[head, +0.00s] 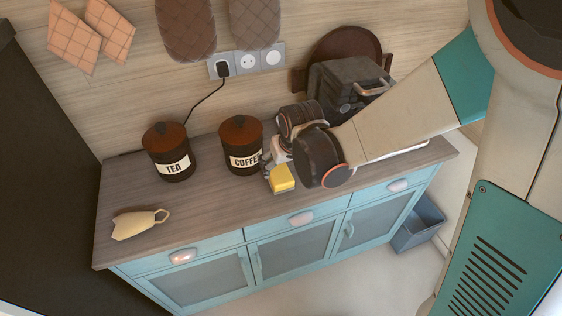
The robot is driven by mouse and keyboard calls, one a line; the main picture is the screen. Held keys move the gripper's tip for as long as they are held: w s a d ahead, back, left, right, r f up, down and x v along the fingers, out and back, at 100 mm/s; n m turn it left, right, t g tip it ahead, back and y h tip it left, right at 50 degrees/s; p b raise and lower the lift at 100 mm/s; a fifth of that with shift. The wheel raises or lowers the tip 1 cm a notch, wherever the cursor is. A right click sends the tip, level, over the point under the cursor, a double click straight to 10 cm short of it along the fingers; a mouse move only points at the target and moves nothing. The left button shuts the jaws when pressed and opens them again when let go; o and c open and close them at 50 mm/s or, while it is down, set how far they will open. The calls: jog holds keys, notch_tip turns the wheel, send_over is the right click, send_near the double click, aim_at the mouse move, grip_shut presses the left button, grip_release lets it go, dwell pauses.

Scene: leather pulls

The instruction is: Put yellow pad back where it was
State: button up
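The yellow pad (281,177) is a small bright block over the front part of the wooden counter, just right of and in front of the coffee jar. My gripper (277,170) reaches in from the right, with the pad at its fingertips. It looks shut on the pad, though my wrist covers part of the fingers. I cannot tell whether the pad's lower side touches the counter.
The coffee jar (241,146) stands close beside my gripper, with the tea jar (169,152) further left. A beige mug-like item (137,224) lies at the counter's left end. A dark grey appliance (344,88) stands behind my wrist. The counter's front middle (215,207) is clear.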

jog(key=shift+p+v, duration=0.95)
jog(key=shift+v, duration=0.95)
